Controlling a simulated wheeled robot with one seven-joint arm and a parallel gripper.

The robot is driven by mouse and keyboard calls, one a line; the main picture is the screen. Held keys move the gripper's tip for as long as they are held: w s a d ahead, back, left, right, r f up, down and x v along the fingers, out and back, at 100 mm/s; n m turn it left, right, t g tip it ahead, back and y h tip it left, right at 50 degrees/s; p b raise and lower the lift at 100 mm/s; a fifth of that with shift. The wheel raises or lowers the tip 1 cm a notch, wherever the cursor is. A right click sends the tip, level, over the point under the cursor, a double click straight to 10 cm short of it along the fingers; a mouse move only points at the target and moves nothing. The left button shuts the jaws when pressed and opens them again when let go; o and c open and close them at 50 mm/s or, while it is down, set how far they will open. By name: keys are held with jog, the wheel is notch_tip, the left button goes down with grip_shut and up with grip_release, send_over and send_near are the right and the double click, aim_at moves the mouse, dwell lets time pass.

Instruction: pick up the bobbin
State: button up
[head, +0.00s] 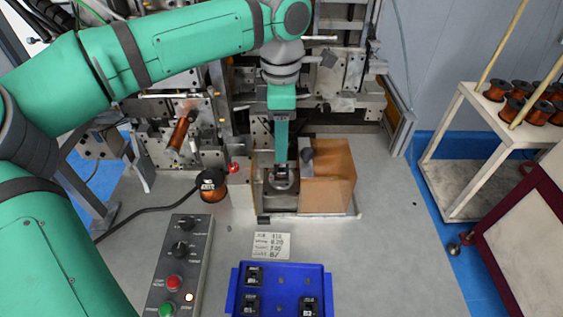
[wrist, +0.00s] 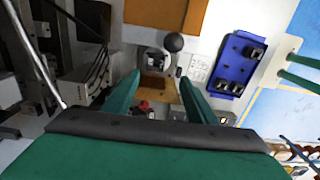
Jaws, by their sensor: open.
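A small dark bobbin (head: 283,171) sits in the metal fixture (head: 284,187) in the middle of the bench, in front of the winding machine. In the wrist view the bobbin (wrist: 155,65) shows between and beyond my fingertips. My gripper (head: 281,157) points down just above the fixture, and its near finger partly covers the bobbin in the head view. In the wrist view my gripper (wrist: 158,82) is open, with a finger on either side and nothing held. I cannot tell whether the fingers reach down beside the bobbin.
A copper wire spool (head: 212,186) stands left. A blue tray (head: 236,290) with several dark bobbins and a control box (head: 178,262) are in front. The bench right is clear.

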send_over(281, 166)
jog(key=s, duration=0.2)
notch_tip(281, 166, down, 6)
jog(key=shift+w+a+r, duration=0.1)
jog(key=f, duration=0.5)
jog(key=shift+w, duration=0.35)
jog(key=c, duration=1.2)
jog(key=shift+r, duration=0.15)
jog(key=shift+r, duration=0.55)
jog(key=shift+s+r, duration=1.95)
jog(key=shift+s, duration=0.4)
jog(key=shift+s+r, duration=1.95)
jog(key=shift+s, duration=0.4)
jog(key=shift+s+r, duration=1.95)
jog(key=shift+s, duration=0.4)
